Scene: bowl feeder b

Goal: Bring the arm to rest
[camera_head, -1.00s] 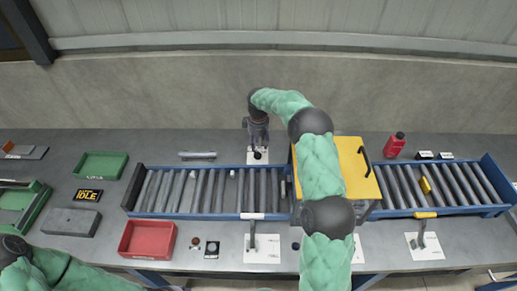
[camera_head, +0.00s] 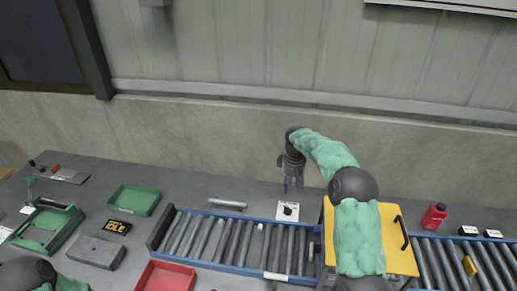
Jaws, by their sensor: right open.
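My right arm, in a green sleeve with dark joints, reaches from the bottom right over the yellow-topped box (camera_head: 398,262) to the back of the bench. Its gripper (camera_head: 292,186) hangs open, fingers down, with nothing visible between them. It is just behind and above a white card with a black knob (camera_head: 288,211), and a gap shows between fingers and knob. My left arm shows only as a dark joint and green sleeve in the bottom left corner. The left gripper is out of view.
A blue-framed roller conveyor (camera_head: 240,270) runs along the bench and past the yellow-topped box. A green tray (camera_head: 134,200), red tray (camera_head: 166,278), grey block (camera_head: 96,252), IDLE sign (camera_head: 117,227) and metal bar (camera_head: 227,203) lie left. A red bottle (camera_head: 434,216) stands right. A wall rises behind.

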